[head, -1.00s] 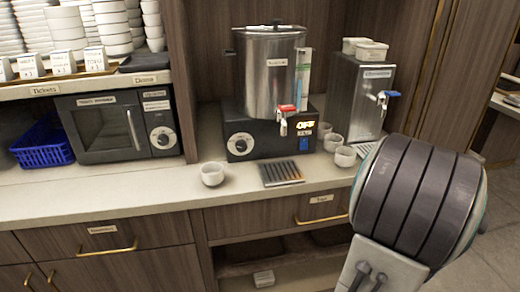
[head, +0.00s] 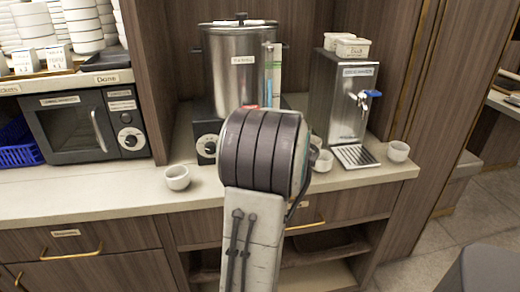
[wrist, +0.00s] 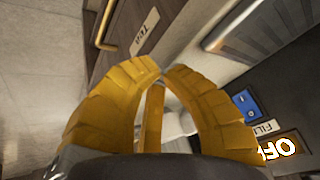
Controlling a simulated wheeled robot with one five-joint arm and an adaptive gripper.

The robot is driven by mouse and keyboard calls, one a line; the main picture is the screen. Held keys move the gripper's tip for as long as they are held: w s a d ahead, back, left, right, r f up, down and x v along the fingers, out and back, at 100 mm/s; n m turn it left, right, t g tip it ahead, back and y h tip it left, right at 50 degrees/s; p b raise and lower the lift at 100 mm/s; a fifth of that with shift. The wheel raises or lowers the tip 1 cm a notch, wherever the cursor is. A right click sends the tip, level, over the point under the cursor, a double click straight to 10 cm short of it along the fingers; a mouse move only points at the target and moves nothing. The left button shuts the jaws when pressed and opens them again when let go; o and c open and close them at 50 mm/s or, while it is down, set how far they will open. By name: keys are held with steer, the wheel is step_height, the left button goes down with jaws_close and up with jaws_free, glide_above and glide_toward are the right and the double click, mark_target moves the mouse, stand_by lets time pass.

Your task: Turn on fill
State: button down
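The steel urn (head: 228,80) stands on a dark base (head: 205,140) with a round dial. My arm hides most of the base's front in the head view. In the wrist view a blue switch (wrist: 245,104) sits on the dark panel beside a "FILL" label (wrist: 266,127) and a lit "OFF" sign (wrist: 277,149). My gripper (wrist: 162,68) shows two yellow fingers whose tips nearly meet, with nothing held between them. The switch lies right of the fingers in that view, apart from them. My gripper is hidden in the head view.
White cups stand on the counter, one at left (head: 177,177), one by the urn (head: 323,160) and one at right (head: 398,151). A steel dispenser (head: 340,95) with a blue-handled tap stands right of the urn. A microwave (head: 85,125) is at left.

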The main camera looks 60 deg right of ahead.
steer(key=shift+w+d+r+m+h, duration=0.3)
steer(key=shift+w+d+r, duration=0.15)
steer(key=shift+d, duration=0.1)
steer(key=shift+w+d+r+m+h, duration=0.2)
steer(key=shift+w+d+r+h, duration=0.15)
steer(key=shift+d, duration=0.2)
steer(key=shift+d+r+m+t+h, duration=0.35)
steer(key=shift+d+r+m+t, duration=0.05)
steer(key=shift+d+r+m, duration=0.2)
steer(key=shift+w, duration=0.1)
